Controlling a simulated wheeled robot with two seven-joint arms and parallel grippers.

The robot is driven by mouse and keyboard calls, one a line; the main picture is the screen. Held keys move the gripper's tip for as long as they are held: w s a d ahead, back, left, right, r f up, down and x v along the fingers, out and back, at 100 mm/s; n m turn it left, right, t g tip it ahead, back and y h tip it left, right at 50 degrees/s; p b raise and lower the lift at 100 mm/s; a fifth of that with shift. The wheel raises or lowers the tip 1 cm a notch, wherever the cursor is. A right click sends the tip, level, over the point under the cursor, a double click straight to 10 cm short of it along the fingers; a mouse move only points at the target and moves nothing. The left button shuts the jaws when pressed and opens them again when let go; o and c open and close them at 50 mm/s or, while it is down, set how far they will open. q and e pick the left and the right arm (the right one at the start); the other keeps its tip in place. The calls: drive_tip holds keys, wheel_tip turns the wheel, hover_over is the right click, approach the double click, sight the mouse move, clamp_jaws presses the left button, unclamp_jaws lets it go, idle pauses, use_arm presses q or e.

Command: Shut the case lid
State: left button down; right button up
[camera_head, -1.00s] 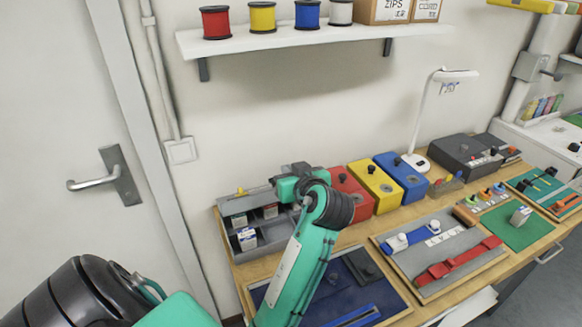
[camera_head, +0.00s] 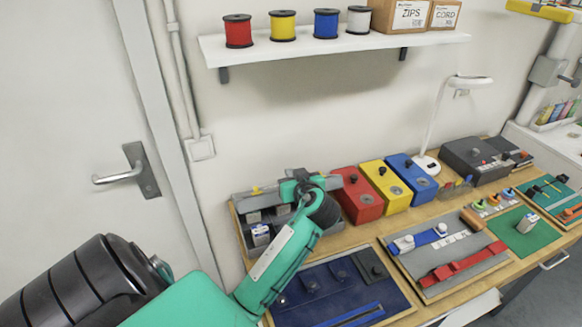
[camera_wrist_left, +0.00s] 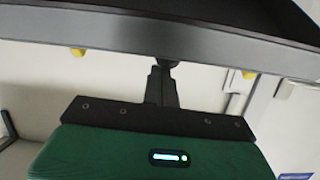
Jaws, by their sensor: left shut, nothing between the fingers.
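The grey case (camera_head: 246,243) stands at the back left of the table, with small boxes in its compartments, one of them white (camera_head: 261,235). Its grey lid (camera_head: 262,201) is open, raised along the back, and carries a yellow catch (camera_head: 256,190). My left gripper (camera_head: 291,189) is at the lid's right part; its fingertips are hard to make out there. In the left wrist view the shut, empty black fingers (camera_wrist_left: 167,66) reach to the lid's long grey edge (camera_wrist_left: 120,38), with yellow catches on both sides. Whether they touch cannot be told. My right gripper is not in view.
Red (camera_head: 358,196), yellow (camera_head: 386,183) and blue (camera_head: 411,178) boxes stand right of the case. A dark blue mat (camera_head: 300,312) and a grey tray (camera_head: 470,249) lie in front. A shelf (camera_head: 335,46) with spools hangs above.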

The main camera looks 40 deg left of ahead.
use_arm(q)
drive_tip(key=shift+d+f+b, duration=0.15)
drive_tip(key=shift+f+b, duration=0.25)
drive_tip(key=shift+b, duration=0.15)
drive_tip(key=d+f+b, duration=0.1)
drive_tip(key=b, duration=0.1)
drive_tip(key=s+d+f+y+b, duration=0.1)
drive_tip(key=b, duration=0.2)
drive_tip(key=shift+s+d+f+t, duration=0.1)
drive_tip(key=shift+s+f+t, duration=0.05)
drive_tip(key=shift+t, duration=0.15)
drive_tip(key=shift+s+d+f+b, duration=0.15)
drive_tip(key=shift+s+d+b, duration=0.05)
drive_tip(key=shift+d+b, duration=0.2)
drive_tip(key=shift+s+d+f+b, duration=0.15)
drive_tip(key=shift+d+b, duration=0.1)
drive_tip(key=shift+b, duration=0.2)
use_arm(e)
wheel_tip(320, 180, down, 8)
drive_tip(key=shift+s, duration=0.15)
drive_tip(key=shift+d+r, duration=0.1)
